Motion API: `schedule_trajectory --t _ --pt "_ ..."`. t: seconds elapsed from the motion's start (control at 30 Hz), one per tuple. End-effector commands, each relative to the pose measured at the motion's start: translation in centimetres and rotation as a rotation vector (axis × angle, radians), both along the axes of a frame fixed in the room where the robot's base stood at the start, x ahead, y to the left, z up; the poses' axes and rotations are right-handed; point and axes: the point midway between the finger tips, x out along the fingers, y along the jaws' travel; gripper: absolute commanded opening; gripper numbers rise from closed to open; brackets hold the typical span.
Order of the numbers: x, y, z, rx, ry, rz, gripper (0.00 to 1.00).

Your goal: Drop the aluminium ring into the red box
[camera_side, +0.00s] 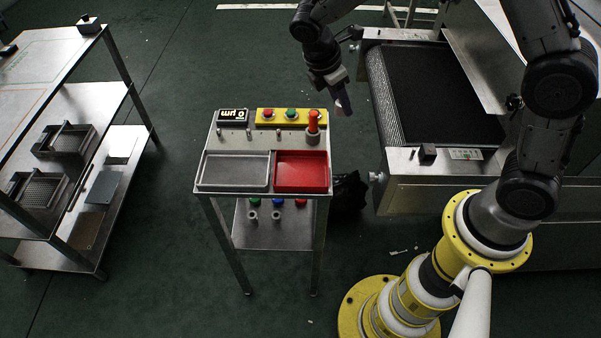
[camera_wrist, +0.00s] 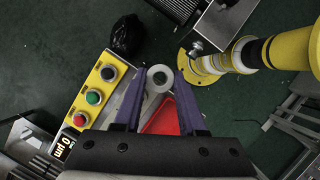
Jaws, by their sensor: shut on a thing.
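The aluminium ring (camera_wrist: 153,90) is a pale grey, short tube with a round hole, held between the purple fingertips of my gripper (camera_wrist: 160,79) in the wrist view. In the side view my gripper (camera_side: 342,104) hangs in the air, to the upper right of the small metal stand; the ring is too small to make out there. The red box (camera_side: 302,171) is a shallow open tray at the front right of the stand's top, and looks empty. Part of it shows between my fingers in the wrist view (camera_wrist: 163,119); the rest is hidden by my gripper.
A grey tray (camera_side: 235,170) sits left of the red box. The conveyor (camera_side: 420,95) stands at the right and a metal shelf (camera_side: 65,110) at the left.

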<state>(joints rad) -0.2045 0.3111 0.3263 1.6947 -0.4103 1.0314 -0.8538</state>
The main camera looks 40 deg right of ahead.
Motion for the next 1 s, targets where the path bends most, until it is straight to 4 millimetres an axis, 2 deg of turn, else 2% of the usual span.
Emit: schedule_trajectory --t 0.03,0.2,0.4,0.63,1.0 --pt "0.2 2.2 -0.4 -0.001 0.001 0.040 0.00" --pt "0.3 7.3 -1.5 -0.001 0.002 0.149 0.00" --pt "-0.5 10.7 -2.5 0.000 0.001 0.238 0.00" --pt "-0.8 11.5 -3.5 -0.001 0.002 0.261 0.00" --pt "-0.8 11.5 -7.4 -0.001 0.003 0.260 0.00"
